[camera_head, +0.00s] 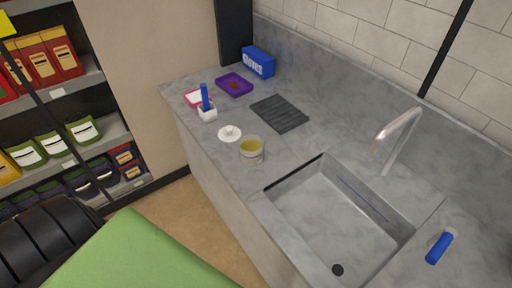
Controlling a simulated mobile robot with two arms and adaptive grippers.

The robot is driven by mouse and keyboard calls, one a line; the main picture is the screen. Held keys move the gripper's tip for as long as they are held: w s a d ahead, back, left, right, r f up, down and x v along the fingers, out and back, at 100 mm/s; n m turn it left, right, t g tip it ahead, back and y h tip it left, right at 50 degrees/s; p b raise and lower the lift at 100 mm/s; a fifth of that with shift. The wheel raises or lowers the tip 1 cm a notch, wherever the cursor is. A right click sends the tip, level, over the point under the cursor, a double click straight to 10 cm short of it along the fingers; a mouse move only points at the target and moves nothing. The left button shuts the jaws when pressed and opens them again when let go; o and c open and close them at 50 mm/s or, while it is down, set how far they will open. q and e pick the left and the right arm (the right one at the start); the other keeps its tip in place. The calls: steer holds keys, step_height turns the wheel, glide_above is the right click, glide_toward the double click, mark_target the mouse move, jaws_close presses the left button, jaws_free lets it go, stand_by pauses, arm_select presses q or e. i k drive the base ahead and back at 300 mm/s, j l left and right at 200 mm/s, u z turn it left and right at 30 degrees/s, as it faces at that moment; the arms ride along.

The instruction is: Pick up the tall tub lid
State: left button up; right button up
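A white round lid (230,133) with a small knob lies flat on the grey marbled counter (222,167). A clear, short round tub (252,155) with yellow contents stands open just in front of it, to the right. The lid and the tub sit close together, left of the sink. I cannot tell from this view whether this lid is the tall tub's. Neither of my grippers is in view.
Behind the lid are a white holder (207,114) with a blue item, a purple tray (234,85), a blue box (258,62) and a dark ribbed mat (279,113). A sink (335,215) with a faucet (394,138) is right. Stocked shelves (60,150) stand left.

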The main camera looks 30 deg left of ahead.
mark_target(229, 133)
steer(key=u, duration=1.25)
steer(key=i+j+z, duration=0.15)
steer(key=j, duration=0.35)
steer(key=i+j+z, duration=0.15)
steer(key=j, duration=0.35)
steer(key=j+z, duration=0.1)
steer(key=j, duration=0.4)
steer(key=i+j+z, duration=0.15)
steer(key=j, duration=0.35)
